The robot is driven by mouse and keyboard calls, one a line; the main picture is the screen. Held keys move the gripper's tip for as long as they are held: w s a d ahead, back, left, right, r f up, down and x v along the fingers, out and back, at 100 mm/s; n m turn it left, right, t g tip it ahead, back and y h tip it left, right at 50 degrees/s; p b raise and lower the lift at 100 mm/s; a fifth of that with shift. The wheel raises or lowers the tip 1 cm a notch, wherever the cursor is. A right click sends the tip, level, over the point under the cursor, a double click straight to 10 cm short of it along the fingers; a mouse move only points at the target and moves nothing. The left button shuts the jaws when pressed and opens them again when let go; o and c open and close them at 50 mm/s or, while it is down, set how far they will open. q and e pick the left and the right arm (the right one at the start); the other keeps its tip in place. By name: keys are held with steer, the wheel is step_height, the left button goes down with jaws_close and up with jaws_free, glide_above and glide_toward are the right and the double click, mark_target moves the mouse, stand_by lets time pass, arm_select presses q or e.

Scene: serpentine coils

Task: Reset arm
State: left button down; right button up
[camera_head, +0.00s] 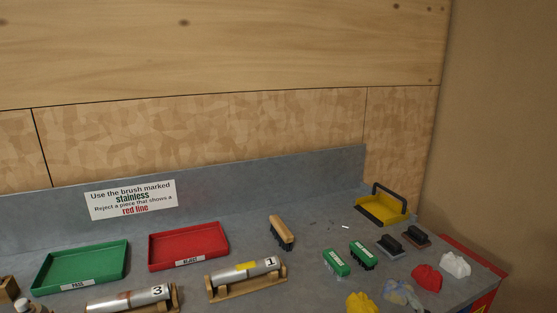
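Neither my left gripper nor my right gripper shows in the head view, and no part of either arm is visible. The grey workbench (320,222) fills the lower part of the view. A metal cylinder marked 1 (230,275) lies on a wooden cradle, with a yellow patch on it. A metal cylinder marked 3 (128,299) lies on another cradle at the lower edge, with brownish-red marks, partly cut off.
A green tray (82,262) and a red tray (188,243) stand empty at left. A wooden brush (281,231), green brushes (337,262), dark brushes (390,246), a yellow pan (380,210) and crumpled cloths (426,277) lie rightward. A sign (132,199) is on the backboard.

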steer(key=s+d+f+m+g, duration=0.1)
steer(key=s+f+m+g, duration=0.8)
steer(key=f, duration=0.6)
steer(key=s+a+f+m+g+y, duration=0.15)
steer(key=s+f+g, duration=0.35)
steer(key=s, duration=0.8)
step_height(320, 180, down, 28)
steer(key=s+f, duration=0.1)
steer(key=s, duration=0.1)
steer(key=s+d+f+g, duration=0.1)
steer(key=s+d+f, duration=0.1)
steer(key=s+f, duration=1.2)
steer(key=shift+s+d+f+n+g+h, duration=0.2)
steer(key=shift+s+n+g+h, duration=0.15)
steer(key=shift+s, duration=0.6)
steer(key=shift+c, duration=0.4)
